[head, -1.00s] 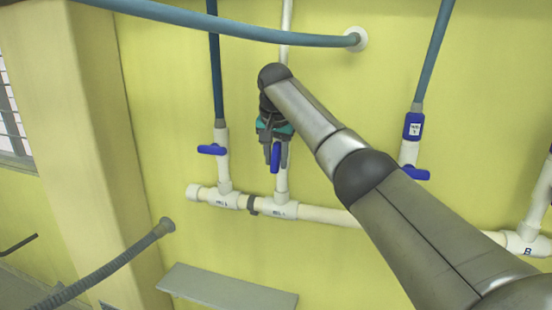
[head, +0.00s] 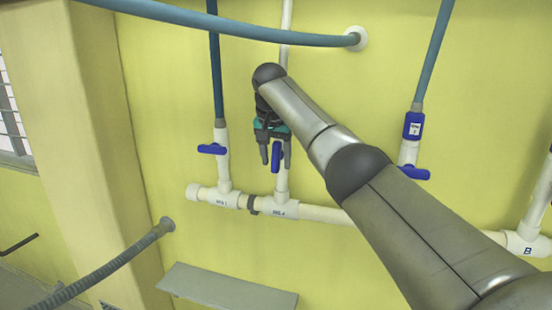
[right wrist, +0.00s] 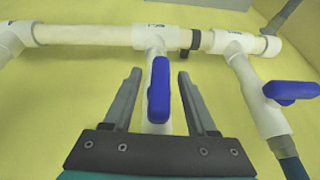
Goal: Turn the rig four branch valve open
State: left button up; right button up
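The rig four branch valve has a blue lever handle (head: 276,157) on a white vertical branch pipe, above a tee whose label looks like "RIG 4" (head: 281,211). The handle lies along the branch pipe. It also shows in the right wrist view as a blue handle (right wrist: 159,90). My right gripper (head: 276,164) is open, with one finger on each side of the handle. In the right wrist view my right gripper (right wrist: 160,73) has clear gaps between both fingers and the handle. My left gripper is out of view.
Another branch valve (head: 212,149) stands close on the left, its blue handle across its pipe. A third blue handle (head: 415,173) is to the right. A blue-grey hose (head: 240,30) crosses above. A grey shelf (head: 227,288) is below the white manifold pipe (head: 325,214).

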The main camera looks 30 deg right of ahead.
jog(key=shift+r, duration=0.1)
jog(key=b+v, duration=0.3)
jog(key=v, duration=1.2)
